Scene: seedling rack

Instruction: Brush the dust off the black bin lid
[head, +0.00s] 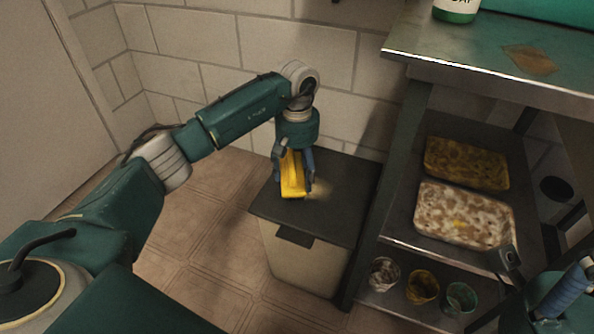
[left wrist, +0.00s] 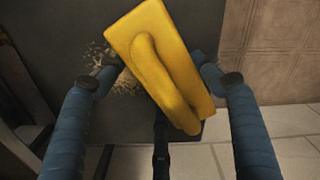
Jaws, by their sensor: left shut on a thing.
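The black bin lid (head: 345,215) lies flat on a pale bin (head: 300,262) on the floor beside the wall. A patch of tan dust (head: 321,188) is on the lid, just right of the yellow brush (head: 292,178). My left gripper (head: 295,165) is shut on the brush, pointing down over the lid. In the left wrist view, the yellow brush (left wrist: 160,65) sits tilted between the fingers, with dust (left wrist: 122,82) partly hidden behind it. Whether the brush touches the lid is unclear. My right gripper (head: 548,268) is at the lower right, its fingers apart and empty.
A metal rack stands close to the right of the bin, with a stained top shelf (head: 480,62). Below it are two soiled trays (head: 466,165) (head: 466,214) and several small pots (head: 422,286). The tiled floor (head: 205,235) left of the bin is clear.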

